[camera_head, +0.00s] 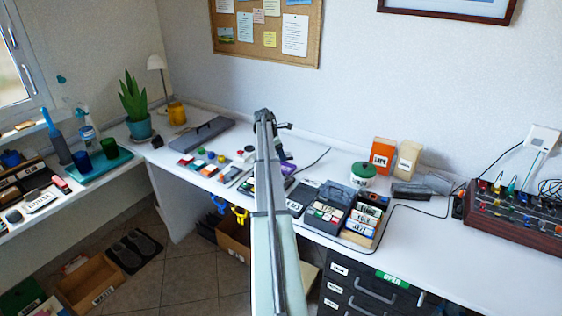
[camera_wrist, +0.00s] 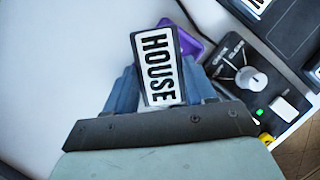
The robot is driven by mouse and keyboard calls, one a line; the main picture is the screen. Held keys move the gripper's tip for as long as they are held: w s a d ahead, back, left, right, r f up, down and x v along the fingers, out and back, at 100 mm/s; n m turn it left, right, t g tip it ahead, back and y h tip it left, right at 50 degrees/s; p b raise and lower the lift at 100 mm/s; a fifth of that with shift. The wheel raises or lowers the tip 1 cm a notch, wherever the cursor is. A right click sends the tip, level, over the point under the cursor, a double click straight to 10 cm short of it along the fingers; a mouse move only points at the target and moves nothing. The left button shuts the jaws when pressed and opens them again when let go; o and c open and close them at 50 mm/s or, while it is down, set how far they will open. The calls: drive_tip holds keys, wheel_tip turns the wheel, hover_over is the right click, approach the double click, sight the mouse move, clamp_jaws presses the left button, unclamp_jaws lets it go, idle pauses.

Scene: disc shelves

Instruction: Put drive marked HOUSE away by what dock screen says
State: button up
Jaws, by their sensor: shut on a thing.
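The drive marked HOUSE (camera_wrist: 158,68) is a small dark block with a white label in black letters, seen in the wrist view. My gripper (camera_wrist: 160,88) is shut on it, with the blue fingers on both sides of the drive. A device with a knob, a lit green light and a white button (camera_wrist: 248,82) lies to the right of the drive; I cannot tell whether it is the dock. No screen text is readable. In the head view my arm covers the middle of the desk and hides the drive.
A purple thing (camera_wrist: 185,42) lies just beyond the drive. On the desk stand a holder of labelled cases (camera_head: 362,222), a green-lidded tin (camera_head: 362,175) and an orange box (camera_head: 383,153). Drawers (camera_head: 365,290) are below, one with a green OPEN label. A cable crosses the desk.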

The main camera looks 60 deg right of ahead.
drive_tip(key=shift+f, duration=1.9)
drive_tip(key=shift+f, duration=0.1)
drive_tip(key=o, duration=1.3)
drive_tip(key=shift+c, duration=0.2)
drive_tip(key=v, duration=1.2)
